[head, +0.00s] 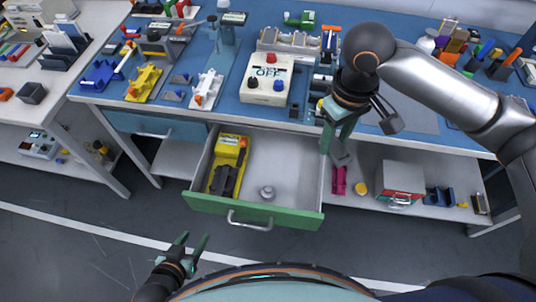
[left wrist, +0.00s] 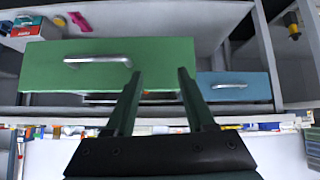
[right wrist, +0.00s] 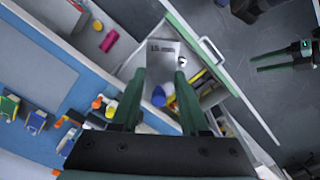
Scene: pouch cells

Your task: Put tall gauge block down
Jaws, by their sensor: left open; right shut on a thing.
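The tall gauge block (head: 341,154) is a grey block held in my right gripper (head: 336,138), above the right side of the open drawer. In the right wrist view the block (right wrist: 163,50), with dark markings on its face, sits at the fingertips of my right gripper (right wrist: 160,73). The drawer has a green front (head: 253,212) and a pale floor. My left gripper (head: 194,240) is open and empty in front of the drawer, low at the left. In the left wrist view its fingers (left wrist: 155,75) stand apart before the green front.
A yellow holder (head: 229,150) with a dark piece lies at the drawer's left, and a small grey round weight (head: 267,192) near its front. The drawer's right part is bare. A control box (head: 266,80) stands on the blue worktop (head: 190,45). A grey-and-red box (head: 401,178) sits on the lower shelf.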

